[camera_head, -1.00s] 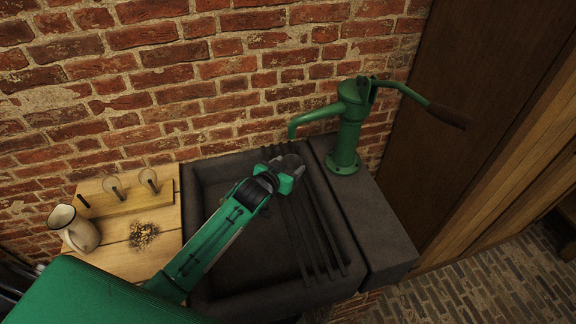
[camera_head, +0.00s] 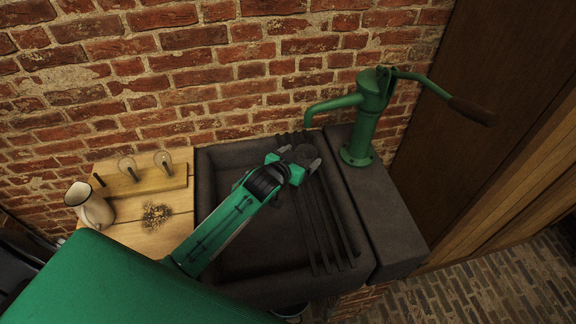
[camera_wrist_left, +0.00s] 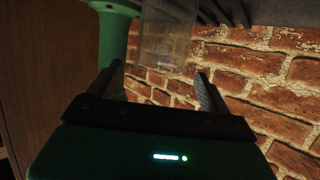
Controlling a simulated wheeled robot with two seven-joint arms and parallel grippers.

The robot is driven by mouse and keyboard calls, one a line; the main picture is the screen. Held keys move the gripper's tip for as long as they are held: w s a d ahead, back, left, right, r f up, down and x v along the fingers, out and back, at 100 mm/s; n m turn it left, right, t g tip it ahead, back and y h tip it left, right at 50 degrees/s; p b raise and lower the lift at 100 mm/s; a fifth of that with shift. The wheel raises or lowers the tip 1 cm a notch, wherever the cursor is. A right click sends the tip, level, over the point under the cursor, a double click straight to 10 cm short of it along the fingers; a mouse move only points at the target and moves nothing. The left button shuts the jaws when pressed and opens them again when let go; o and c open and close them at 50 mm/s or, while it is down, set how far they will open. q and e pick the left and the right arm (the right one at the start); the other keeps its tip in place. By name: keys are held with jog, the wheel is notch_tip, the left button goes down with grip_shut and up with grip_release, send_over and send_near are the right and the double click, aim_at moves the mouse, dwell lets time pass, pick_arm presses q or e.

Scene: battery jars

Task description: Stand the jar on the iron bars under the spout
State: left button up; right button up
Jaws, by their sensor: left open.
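A clear glass jar (camera_wrist_left: 168,38) shows in the left wrist view, which is turned so that the bars lie at the top. It appears upright at the iron bars (camera_wrist_left: 228,12). My left gripper (camera_wrist_left: 158,68) is open, its fingers apart on either side of the jar's near end; I see a gap at the right finger. In the head view my left gripper (camera_head: 298,162) is over the bars (camera_head: 328,225), just in front of the green pump's spout (camera_head: 316,111). There the jar is hard to make out among the fingers. My right gripper is not in view.
The dark stone sink (camera_head: 208,180) lies under my left arm. The pump (camera_head: 362,130) stands on its right ledge. At left, a wooden board (camera_head: 140,235) holds a white pitcher (camera_head: 92,207), a wooden rack (camera_head: 140,185) with glass pieces, and dark crumbs (camera_head: 157,214). A brick wall is close behind.

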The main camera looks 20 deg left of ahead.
pick_arm(q)
jog(key=b+v, duration=0.1)
jog(key=v, duration=0.9)
jog(key=shift+s+r+b, duration=0.15)
jog(key=shift+s+b, duration=0.2)
jog(key=shift+b, duration=0.05)
jog(key=shift+a, duration=0.1)
